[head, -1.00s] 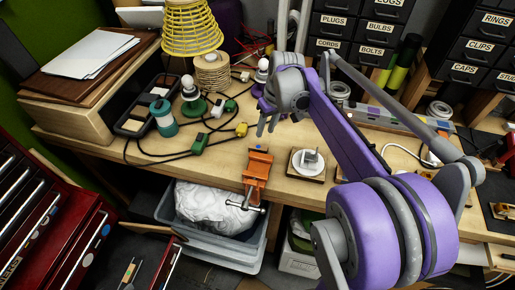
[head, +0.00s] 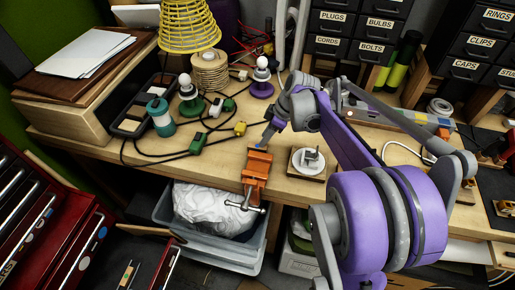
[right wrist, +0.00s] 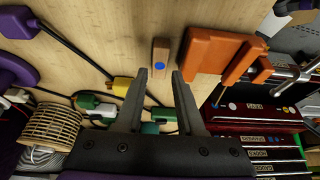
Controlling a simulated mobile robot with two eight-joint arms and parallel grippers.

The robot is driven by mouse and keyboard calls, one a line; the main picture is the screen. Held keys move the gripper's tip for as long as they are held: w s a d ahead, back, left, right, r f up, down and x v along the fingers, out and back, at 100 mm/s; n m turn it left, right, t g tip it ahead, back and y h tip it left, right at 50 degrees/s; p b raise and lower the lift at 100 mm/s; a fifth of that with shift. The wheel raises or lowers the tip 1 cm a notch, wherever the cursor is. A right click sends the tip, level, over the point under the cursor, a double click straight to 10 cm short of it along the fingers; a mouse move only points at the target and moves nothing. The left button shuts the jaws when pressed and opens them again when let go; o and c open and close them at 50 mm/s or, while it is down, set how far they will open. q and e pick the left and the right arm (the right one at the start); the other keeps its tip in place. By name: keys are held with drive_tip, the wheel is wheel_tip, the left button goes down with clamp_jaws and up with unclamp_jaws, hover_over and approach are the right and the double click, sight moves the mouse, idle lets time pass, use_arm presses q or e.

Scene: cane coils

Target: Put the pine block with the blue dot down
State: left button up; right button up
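The pine block with the blue dot (right wrist: 160,66) lies on the wooden workbench beside the orange vise (right wrist: 213,52) in the right wrist view. In the head view the block (head: 260,147) is small and partly hidden, just behind the vise (head: 256,170). My right gripper (right wrist: 159,74) is open, with one fingertip to each side of the block in the picture. Gaps show between the fingers and the block, and the fingers do not grip it. In the head view the right gripper (head: 268,138) is close above the block. My left gripper is not in view.
Green and yellow connectors (head: 198,143) on black cables lie left of the block. A white round fitting on a wooden base (head: 307,162) stands to the right. A yellow lampshade (head: 190,27) and a spool (head: 210,70) are behind. Bare benchtop (head: 232,158) lies left of the vise.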

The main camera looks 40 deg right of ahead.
sight(258, 148)
drive_tip(key=x, duration=0.5)
drive_tip(key=shift+w+f, duration=0.1)
drive_tip(key=shift+f, duration=0.05)
clamp_jaws()
